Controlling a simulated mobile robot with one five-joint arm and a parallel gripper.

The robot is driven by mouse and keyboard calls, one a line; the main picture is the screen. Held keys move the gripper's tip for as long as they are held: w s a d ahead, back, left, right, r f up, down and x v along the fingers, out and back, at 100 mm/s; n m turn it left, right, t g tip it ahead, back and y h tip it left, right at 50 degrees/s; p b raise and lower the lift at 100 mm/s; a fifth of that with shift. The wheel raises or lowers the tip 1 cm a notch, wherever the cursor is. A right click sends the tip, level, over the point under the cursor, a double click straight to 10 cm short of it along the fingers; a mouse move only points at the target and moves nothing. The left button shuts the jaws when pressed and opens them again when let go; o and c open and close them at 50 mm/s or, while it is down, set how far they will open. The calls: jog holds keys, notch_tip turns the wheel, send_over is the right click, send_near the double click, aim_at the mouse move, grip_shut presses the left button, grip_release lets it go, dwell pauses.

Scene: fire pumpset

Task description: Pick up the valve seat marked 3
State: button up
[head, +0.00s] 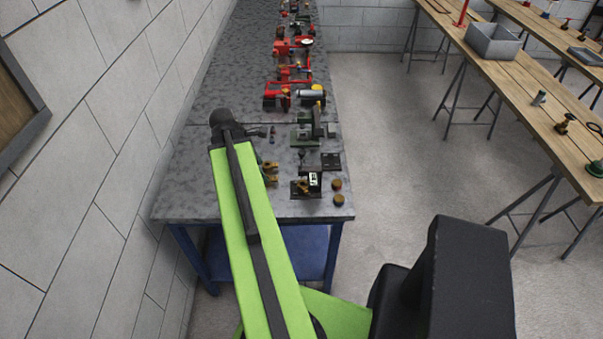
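I cannot make out a valve seat marked 3; no number is readable at this size. Two small round brown pieces, an upper one (337,184) and a lower one (340,199), lie near the right front of the grey bench (240,209). They may be valve seats, but I cannot tell. Small brass-coloured parts (269,174) stand just right of my green arm, partly close to its edge. My arm reaches over the near end of the bench. My gripper does not show in the head view.
A dark device with a pale label (313,182) stands beside the brown pieces. A grey-green machine (308,133) and red pump parts (285,95) stand farther back. A block wall (90,160) runs along the left. The floor (400,170) between bench and wooden tables (535,73) is clear.

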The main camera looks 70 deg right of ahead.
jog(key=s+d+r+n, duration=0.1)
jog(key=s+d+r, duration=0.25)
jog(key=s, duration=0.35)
jog(key=b, duration=1.1)
send_over(303, 186)
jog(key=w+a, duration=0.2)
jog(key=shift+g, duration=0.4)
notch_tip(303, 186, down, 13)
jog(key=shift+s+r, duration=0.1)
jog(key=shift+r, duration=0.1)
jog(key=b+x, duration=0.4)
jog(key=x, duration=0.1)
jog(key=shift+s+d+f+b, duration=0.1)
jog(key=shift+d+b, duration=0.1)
jog(key=shift+b, duration=0.1)
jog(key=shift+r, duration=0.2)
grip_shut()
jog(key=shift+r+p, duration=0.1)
jog(key=shift+p, duration=0.2)
